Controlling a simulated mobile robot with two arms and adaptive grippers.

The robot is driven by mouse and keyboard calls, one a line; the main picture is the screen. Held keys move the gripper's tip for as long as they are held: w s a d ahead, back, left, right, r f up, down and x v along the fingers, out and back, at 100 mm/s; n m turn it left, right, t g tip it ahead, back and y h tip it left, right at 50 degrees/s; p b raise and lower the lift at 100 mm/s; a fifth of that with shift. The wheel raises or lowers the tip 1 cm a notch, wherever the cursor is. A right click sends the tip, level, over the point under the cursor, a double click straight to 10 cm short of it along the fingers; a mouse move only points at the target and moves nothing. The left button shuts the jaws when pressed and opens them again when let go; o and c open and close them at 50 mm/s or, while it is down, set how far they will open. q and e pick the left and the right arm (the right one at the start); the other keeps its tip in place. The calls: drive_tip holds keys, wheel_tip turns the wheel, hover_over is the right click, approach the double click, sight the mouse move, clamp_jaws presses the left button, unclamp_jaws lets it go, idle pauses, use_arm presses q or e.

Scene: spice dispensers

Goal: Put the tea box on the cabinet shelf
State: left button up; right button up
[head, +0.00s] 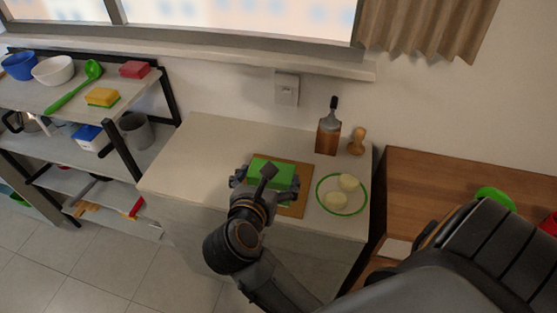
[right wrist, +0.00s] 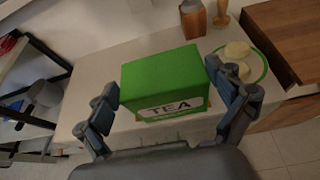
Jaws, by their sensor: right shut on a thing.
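The green tea box (head: 271,172) is at the wooden board on the white counter in the head view. The right wrist view shows it close up, with a white TEA label on its near side (right wrist: 174,108). My right gripper (head: 267,183) is shut on the tea box, with one finger on each side. The fingers also show in the right wrist view (right wrist: 166,95). The box's underside is hidden, so I cannot tell whether it touches the board. My left gripper is not in view. No shelf is clearly identifiable as the cabinet shelf; an open black-framed shelf unit (head: 130,92) stands at the left.
Bowls, sponges and a ladle occupy the shelf unit's top. The counter's left part is clear.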

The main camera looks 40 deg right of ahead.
drive_tip(key=b+x, duration=0.1)
drive_tip(key=x, duration=0.3)
drive_tip(key=shift+w+f, duration=0.1)
drive_tip(key=shift+w, duration=0.25)
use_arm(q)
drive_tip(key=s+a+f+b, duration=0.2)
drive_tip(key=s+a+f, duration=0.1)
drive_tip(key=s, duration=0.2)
use_arm(e)
drive_tip(key=w+d+f+b, duration=0.2)
drive_tip(key=f, duration=0.1)
drive_tip(key=w+d+f+b, duration=0.1)
drive_tip(key=w+f+b, duration=0.1)
drive_tip(key=w+f, duration=0.1)
drive_tip(key=w+d+f+b, duration=0.2)
drive_tip(key=f+b, duration=0.1)
drive_tip(key=f, duration=0.1)
drive_tip(key=shift+w+d+f, duration=0.2)
drive_tip(key=shift+d+f, duration=0.15)
drive_tip(key=shift+f, duration=0.2)
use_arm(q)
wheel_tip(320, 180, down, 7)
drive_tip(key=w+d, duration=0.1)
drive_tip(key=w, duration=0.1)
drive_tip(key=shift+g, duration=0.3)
use_arm(e)
drive_tip(key=shift+a, duration=0.1)
